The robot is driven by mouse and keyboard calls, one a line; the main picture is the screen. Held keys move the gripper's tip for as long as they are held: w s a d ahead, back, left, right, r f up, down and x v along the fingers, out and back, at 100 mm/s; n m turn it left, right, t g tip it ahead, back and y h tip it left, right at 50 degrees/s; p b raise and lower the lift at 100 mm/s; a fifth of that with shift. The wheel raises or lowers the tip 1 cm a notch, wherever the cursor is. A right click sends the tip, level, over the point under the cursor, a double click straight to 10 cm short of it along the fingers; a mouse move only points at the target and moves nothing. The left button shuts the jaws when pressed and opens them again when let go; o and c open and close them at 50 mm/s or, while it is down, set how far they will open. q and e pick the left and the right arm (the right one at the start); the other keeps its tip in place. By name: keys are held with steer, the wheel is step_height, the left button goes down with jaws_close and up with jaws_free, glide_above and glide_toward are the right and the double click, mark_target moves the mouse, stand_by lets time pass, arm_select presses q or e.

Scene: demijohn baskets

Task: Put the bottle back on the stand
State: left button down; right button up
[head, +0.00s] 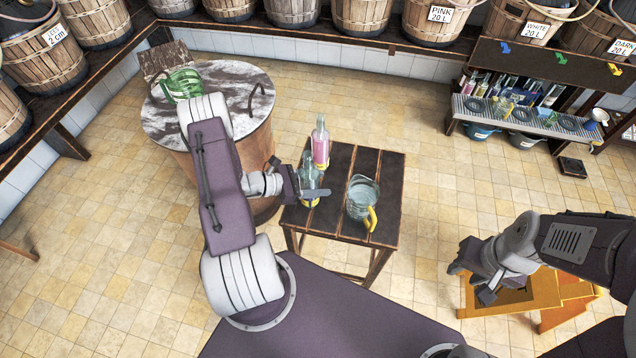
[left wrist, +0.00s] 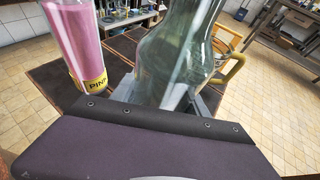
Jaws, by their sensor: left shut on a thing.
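My left gripper (head: 313,192) is shut on a clear greenish glass bottle (head: 309,174) at the small dark wooden table. The bottle stands upright, and it fills the middle of the left wrist view (left wrist: 178,55). The gripper hides its lower part, so I cannot tell if its base touches the table. A bottle of pink liquid (head: 320,147) with a yellow label stands just behind it and reads "PIN" in the left wrist view (left wrist: 80,45). My right gripper (head: 472,282) looks open and empty, above an orange wooden step. A grey slatted stand (head: 470,113) with dark rings is at the back right.
A glass jug (head: 363,192) with a yellow handle stands right of the held bottle on the table (head: 345,230). A barrel table (head: 240,90) with a green glass vessel (head: 182,84) is at left. Open tiled floor lies between table and stand.

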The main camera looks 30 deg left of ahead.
arm_select(q)
steer(key=shift+f, duration=0.2)
steer(key=c, duration=0.6)
jaws_free()
steer(key=shift+r, duration=0.1)
steer(key=shift+r, duration=0.2)
steer(key=v, duration=1.2)
steer(key=shift+f, duration=0.1)
